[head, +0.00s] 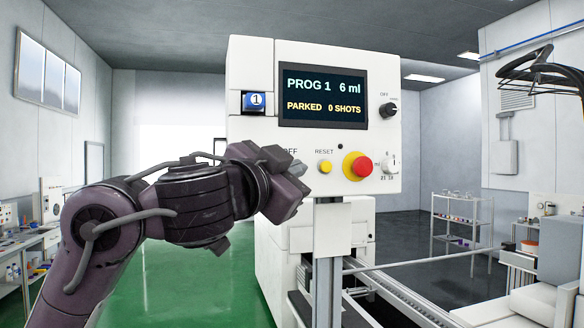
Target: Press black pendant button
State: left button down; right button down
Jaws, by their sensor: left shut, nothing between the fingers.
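My left gripper (290,180) is shut and empty, in front of the lower left of a white control box (250,62). It hides the part of the panel left of the RESET label, where the end of an "OFF" label shows. I cannot tell whether it touches the panel. No black pendant button is clearly seen. The box carries a small black dot (340,146) and a black rotary knob (388,110). My right gripper is not in view.
The box also has a lit display (323,98) reading "PARKED 0 SHOTS", a yellow reset button (325,167), a red stop button (358,166) and a blue "1" (256,101). A conveyor (400,295) lies lower right. Black cables (545,72) hang upper right. Green floor is clear behind.

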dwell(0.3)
pick_arm(q)
jog(key=shift+w, duration=0.1)
jog(key=shift+w+a, duration=0.15)
jog(key=shift+w, duration=0.15)
jog(key=shift+w+a, duration=0.15)
jog(key=shift+w, duration=0.3)
dwell(0.8)
jog(key=shift+s, duration=0.15)
jog(key=shift+s+d, duration=0.3)
jog(key=shift+s, duration=0.4)
